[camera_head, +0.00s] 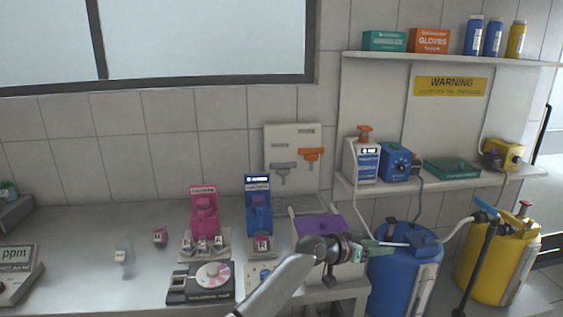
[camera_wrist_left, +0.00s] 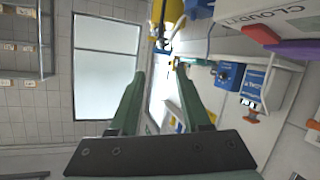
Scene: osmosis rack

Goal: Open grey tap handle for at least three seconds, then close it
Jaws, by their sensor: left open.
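The grey tap handle (camera_head: 283,170) is T-shaped and sits on a pale panel (camera_head: 292,133) on the tiled wall, left of an orange handle (camera_head: 312,156). My left gripper (camera_head: 400,244) is in front of the blue drum, low and to the right of the panel, well apart from the grey handle. Its green fingers are open with nothing between them, as the left wrist view (camera_wrist_left: 161,80) also shows. The wrist view is turned sideways, and I cannot make out the grey handle in it. My right gripper is not in view.
A blue drum (camera_head: 398,284) and a yellow drum (camera_head: 489,262) stand at the right. A shelf holds a white device (camera_head: 364,164) and a blue pump (camera_head: 396,163). Pink (camera_head: 204,212) and blue (camera_head: 258,208) dispensers and a purple-topped box (camera_head: 319,226) stand on the counter.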

